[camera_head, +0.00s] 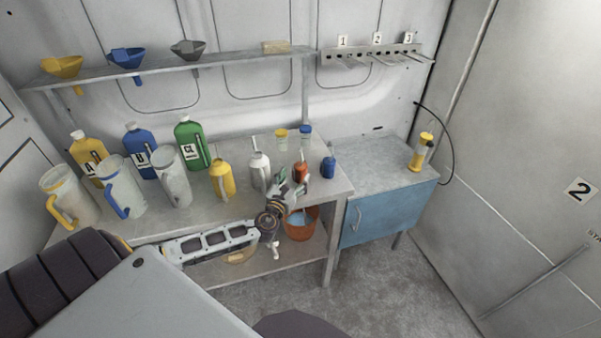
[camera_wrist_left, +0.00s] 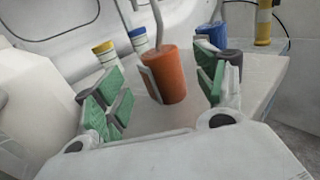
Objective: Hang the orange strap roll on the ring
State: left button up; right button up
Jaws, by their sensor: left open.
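An orange can-like cylinder (camera_head: 301,169) with a thin grey stem stands upright near the right end of the workbench. In the left wrist view this orange cylinder (camera_wrist_left: 167,78) lies ahead between my fingers, with a pale strip on its left side and the stem rising from its top. I cannot tell whether it is the strap roll. My left gripper (camera_head: 292,187) is open just in front of it, with green-padded fingers spread on both sides; contact is not visible. A wall rail (camera_head: 370,54) bears hooks numbered 1 to 3; I cannot make out a ring. My right gripper is out of view.
A yellow can (camera_head: 221,180) and white can (camera_head: 260,172) stand left of the orange one. A blue container (camera_head: 328,167) stands close on its right. Jugs and bottles fill the bench's left. The blue cabinet (camera_head: 388,212) has a largely clear top with a yellow cylinder (camera_head: 421,152).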

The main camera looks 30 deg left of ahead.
aim_at(298, 172)
pick_arm(q)
jog(key=shift+w, duration=0.4)
jog(key=shift+w+a, duration=0.15)
jog(key=shift+w, duration=0.3)
jog(key=shift+w+a+p, duration=0.15)
jog(key=shift+w+p, duration=0.1)
jog(key=shift+w, duration=0.8)
jog(key=shift+w+a+p, duration=0.15)
jog(key=shift+w+p, duration=0.05)
jog(key=shift+w, duration=0.85)
jog(key=c, duration=1.3)
jog(key=shift+o, duration=0.2)
jog(key=shift+r, duration=0.1)
